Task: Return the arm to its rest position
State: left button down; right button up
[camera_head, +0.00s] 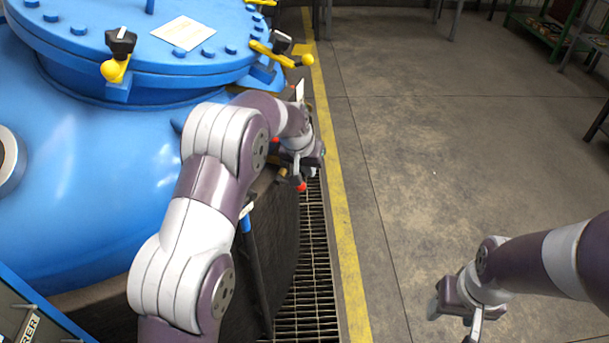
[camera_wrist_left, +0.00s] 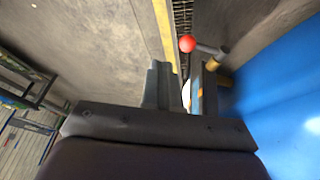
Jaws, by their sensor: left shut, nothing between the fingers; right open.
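My left arm reaches up along the side of the blue furnace (camera_head: 90,150). My left gripper (camera_head: 303,172) is beside the furnace's right side, above the floor grating; its fingers are shut and hold nothing. A red ball knob (camera_head: 302,187) shows just by the fingertips in the head view. In the left wrist view the red knob (camera_wrist_left: 187,44) sits on a grey lever beyond the fingers (camera_wrist_left: 172,88); whether they touch it I cannot tell. My right gripper (camera_head: 458,312) is open and empty over the concrete floor at lower right.
The furnace's round lid (camera_head: 130,40) carries yellow clamps, one with a black knob (camera_head: 120,42). A metal grating (camera_head: 312,255) and a yellow floor line (camera_head: 345,240) run beside the furnace. The concrete floor (camera_head: 430,130) is clear; shelving (camera_head: 550,30) stands at the far right.

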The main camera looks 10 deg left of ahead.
pick_arm(q)
notch_tip(320, 180, up, 4)
jog(key=s+d, duration=0.1)
jog(key=s, duration=0.1)
jog(key=s+a+f+g, duration=0.1)
jog(key=s+a, duration=0.1)
jog(key=s, duration=1.2)
jog(key=s+a+f+g+y, duration=0.1)
jog(key=s+a+f, duration=0.1)
jog(key=s, duration=1.3)
jog(key=shift+s+a+f+n+g, duration=0.2)
jog(key=shift+a+n+g, duration=0.2)
jog(key=shift+a, duration=0.2)
